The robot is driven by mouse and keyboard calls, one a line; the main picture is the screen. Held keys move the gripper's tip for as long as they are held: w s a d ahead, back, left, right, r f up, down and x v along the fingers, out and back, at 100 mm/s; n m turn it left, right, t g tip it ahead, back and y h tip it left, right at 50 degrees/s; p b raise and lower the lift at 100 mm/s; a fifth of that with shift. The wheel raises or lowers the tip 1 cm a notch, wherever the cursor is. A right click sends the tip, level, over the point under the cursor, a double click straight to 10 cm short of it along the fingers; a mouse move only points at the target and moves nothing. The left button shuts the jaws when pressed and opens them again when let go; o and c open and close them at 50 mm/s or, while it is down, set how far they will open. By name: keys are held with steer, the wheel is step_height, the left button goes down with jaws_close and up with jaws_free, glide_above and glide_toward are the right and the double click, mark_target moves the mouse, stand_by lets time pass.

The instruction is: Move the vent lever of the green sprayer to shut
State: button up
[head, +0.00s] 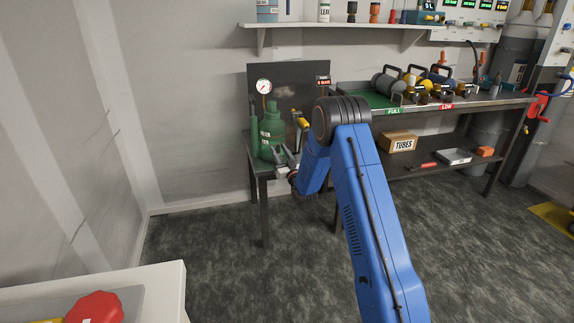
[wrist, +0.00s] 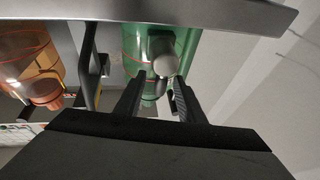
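The green sprayer (head: 271,124) stands on a small dark bench at the back, below a round white gauge (head: 263,86). In the wrist view its green body (wrist: 189,45) is at the top middle. A grey rounded knob on a short stem (wrist: 165,64) sticks out in front of the body; it may be the vent lever's end, but its setting is not readable. My gripper (head: 281,163) is at the sprayer's lower front. In the wrist view my gripper (wrist: 159,84) is open, with its fingertips on either side of the knob's line. I cannot tell if they touch it.
A grey bench edge (wrist: 150,12) crosses the top of the wrist view. A clear orange vessel (wrist: 28,65) is at its left, near a dark upright bar (wrist: 90,65). A longer bench with cylinders (head: 390,85) stands to the right. The floor (head: 215,240) in front is clear.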

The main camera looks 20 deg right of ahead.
steer(key=v, duration=1.6)
steer(key=shift+s, duration=0.3)
step_height(320, 180, up, 10)
steer(key=s+g+h, duration=0.2)
steer(key=g, duration=0.2)
steer(key=s+r+g+h, duration=0.25)
steer(key=s+r, duration=0.35)
steer(key=s, duration=0.4)
steer(key=s+r+m+g, duration=0.1)
steer(key=s+g, duration=0.9)
steer(key=s, duration=3.4)
steer(key=shift+a+r+m, duration=0.35)
steer(key=shift+m, duration=0.15)
